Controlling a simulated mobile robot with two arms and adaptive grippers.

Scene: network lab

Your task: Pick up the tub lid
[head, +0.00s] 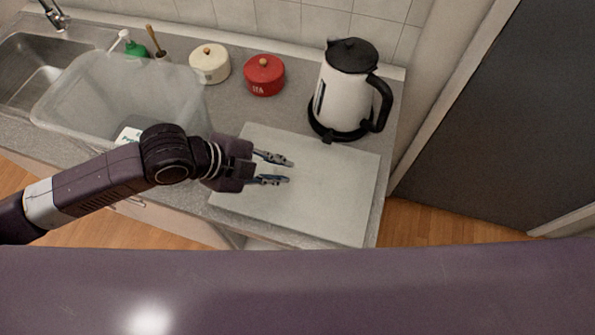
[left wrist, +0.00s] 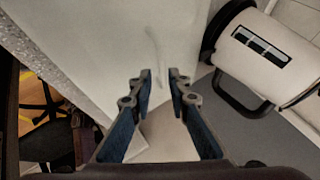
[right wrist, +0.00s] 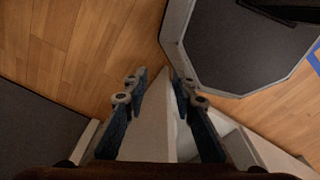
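The tub lid (head: 335,190) is a flat, pale grey-white panel lying on the counter in front of the kettle. It fills much of the left wrist view (left wrist: 110,35), where a faint raised mark shows on it. My left gripper (head: 288,170) is over the left part of the lid, fingers pointing right. It is open and empty, with a gap between the fingertips (left wrist: 160,74); its exact height above the lid is hard to tell. My right gripper (right wrist: 160,75) is open and empty above the wooden floor; it is not in the head view.
A white and black kettle (head: 345,90) stands behind the lid. A cream pot (head: 209,64) and a red pot (head: 264,76) stand at the back. The counter ends right of the lid.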

